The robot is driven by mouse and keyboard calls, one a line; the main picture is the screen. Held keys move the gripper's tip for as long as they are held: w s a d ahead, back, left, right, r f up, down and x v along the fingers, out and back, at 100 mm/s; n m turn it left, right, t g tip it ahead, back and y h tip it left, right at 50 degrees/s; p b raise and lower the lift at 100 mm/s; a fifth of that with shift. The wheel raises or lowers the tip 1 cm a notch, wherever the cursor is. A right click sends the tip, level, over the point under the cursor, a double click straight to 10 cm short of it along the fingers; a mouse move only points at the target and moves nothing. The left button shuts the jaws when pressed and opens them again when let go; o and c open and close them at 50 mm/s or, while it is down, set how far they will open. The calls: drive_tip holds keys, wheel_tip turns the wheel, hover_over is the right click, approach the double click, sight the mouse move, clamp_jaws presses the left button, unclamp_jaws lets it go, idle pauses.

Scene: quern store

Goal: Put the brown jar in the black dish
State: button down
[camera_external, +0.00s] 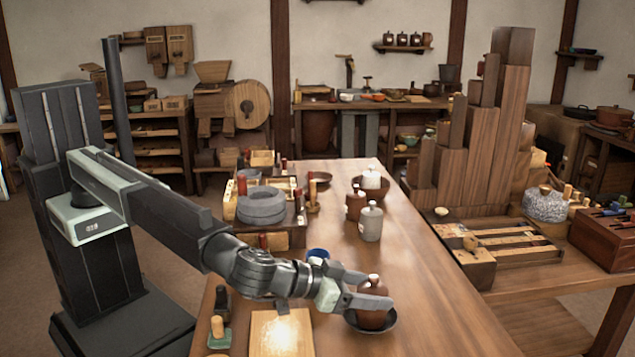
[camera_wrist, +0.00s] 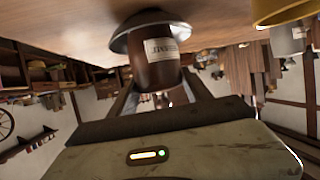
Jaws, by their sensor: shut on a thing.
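The brown jar (camera_external: 371,318) with a pale knob stands upright at the near part of the table, between the fingers of my gripper (camera_external: 376,291). The black dish (camera_external: 391,324) is directly under it, its rim showing around the jar's foot. In the wrist view, which is upside down, the labelled jar (camera_wrist: 161,68) is between my two fingers (camera_wrist: 160,95), with its base within the outline of the dish (camera_wrist: 124,43). My gripper is shut on the jar. Whether the jar's base touches the dish is hidden.
A grey jar (camera_external: 371,223), a smaller brown jar (camera_external: 355,205) and a white jar (camera_external: 371,180) in a bowl stand farther back. A blue cup (camera_external: 318,254) is behind my wrist. A wooden board (camera_external: 281,335) lies in front. The table's right side (camera_external: 445,300) is clear.

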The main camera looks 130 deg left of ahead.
drive_tip(key=shift+f, duration=0.1)
drive_tip(key=shift+c, duration=2.3)
unclamp_jaws()
drive_tip(key=shift+r, duration=0.2)
drive_tip(key=p+v, duration=0.4)
drive_tip(key=v, duration=0.8)
drive_tip(key=shift+p, duration=0.35)
